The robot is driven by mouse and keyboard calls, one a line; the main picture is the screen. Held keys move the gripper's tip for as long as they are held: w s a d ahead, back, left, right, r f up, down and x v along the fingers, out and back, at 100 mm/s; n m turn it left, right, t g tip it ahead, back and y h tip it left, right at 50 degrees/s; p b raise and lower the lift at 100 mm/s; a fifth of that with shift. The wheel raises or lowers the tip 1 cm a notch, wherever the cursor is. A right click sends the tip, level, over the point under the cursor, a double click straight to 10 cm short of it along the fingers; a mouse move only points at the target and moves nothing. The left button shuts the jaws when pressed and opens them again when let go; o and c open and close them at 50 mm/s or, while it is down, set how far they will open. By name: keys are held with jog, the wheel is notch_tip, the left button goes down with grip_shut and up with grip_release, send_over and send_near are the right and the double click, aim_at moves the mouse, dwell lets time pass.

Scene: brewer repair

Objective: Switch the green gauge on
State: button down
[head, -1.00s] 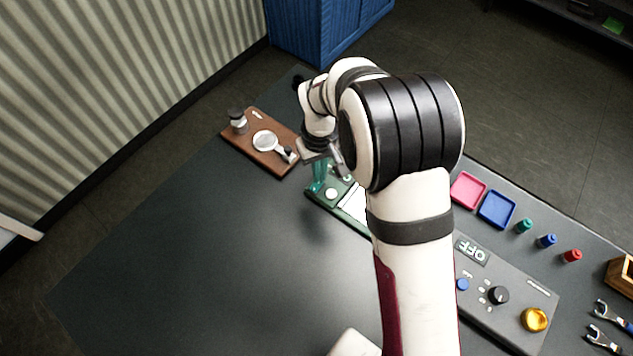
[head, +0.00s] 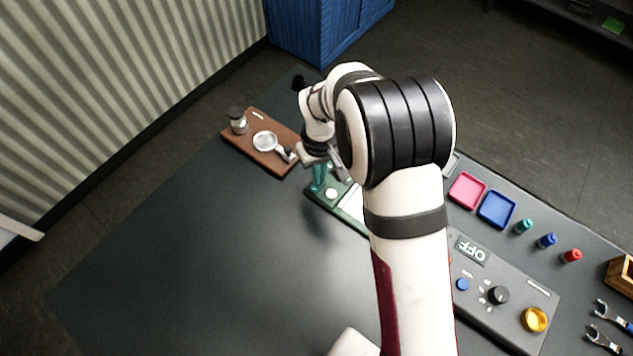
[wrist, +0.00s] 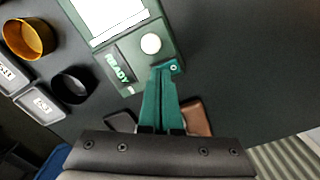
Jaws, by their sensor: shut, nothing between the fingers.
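The green gauge (head: 350,205) lies on the dark table, partly hidden by my arm in the head view. In the wrist view the green gauge (wrist: 128,42) shows a white panel, a round white button (wrist: 150,44) and a small dark display reading "READY" (wrist: 117,67). My gripper (wrist: 165,70) has teal fingers, which are shut and empty. Its tips appear at the gauge's edge, just beside the white button. In the head view my gripper (head: 318,187) is over the gauge's left end. I cannot tell whether the tips touch it.
A brown board (head: 277,160) with a round-headed handled tool (head: 265,141) and a small jar (head: 237,121) lies beyond the gauge. A grey panel (head: 510,318) reading "OFF", pink (head: 467,191) and blue (head: 496,210) trays and small bottles are at right. The table's left part is clear.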

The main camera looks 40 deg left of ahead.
jog(key=shift+r, duration=3.5)
jog(key=d+r+m, duration=0.3)
jog(key=d+r, duration=0.2)
jog(key=d, duration=0.3)
jog(key=d+r+m, duration=0.3)
jog(key=d+r, duration=0.1)
jog(key=d, duration=0.3)
jog(key=s+d+r+m+y, duration=0.1)
jog(key=s+d+r+m, duration=0.1)
jog(key=s+d+m, duration=0.9)
jog(key=s+d, duration=0.4)
jog(key=shift+d+r+m+y, duration=0.2)
jog(key=shift+r+m+y, duration=0.1)
jog(key=shift+y, duration=0.1)
